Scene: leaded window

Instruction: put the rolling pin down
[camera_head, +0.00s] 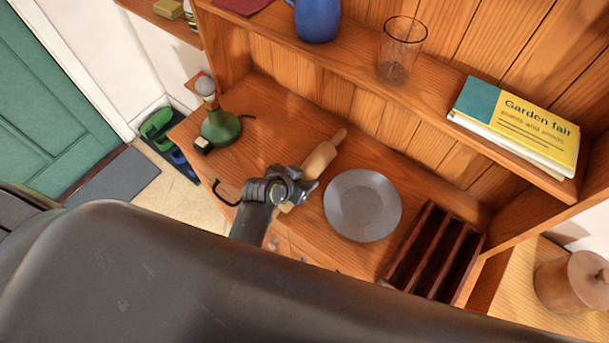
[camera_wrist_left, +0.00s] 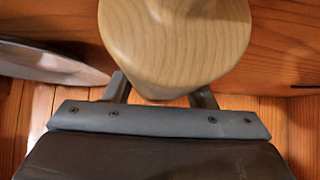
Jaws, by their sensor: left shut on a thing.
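The rolling pin (camera_head: 319,159) is pale wood and shows in the head view above the wooden dresser counter, left of the grey plate. My left gripper (camera_head: 287,193) is shut on it near its lower end. In the left wrist view the rolling pin (camera_wrist_left: 177,45) fills the top middle, between the fingers of the gripper (camera_wrist_left: 162,95). Whether the pin touches the counter I cannot tell. My right gripper is not in view.
The grey plate (camera_head: 362,205) lies right of the pin, with a dark slotted wooden rack (camera_head: 434,252) beyond it. A green lamp (camera_head: 220,127) stands at the counter's left end. A shelf above holds a glass (camera_head: 401,50) and books (camera_head: 515,121). Bare counter (camera_head: 265,125) lies between lamp and pin.

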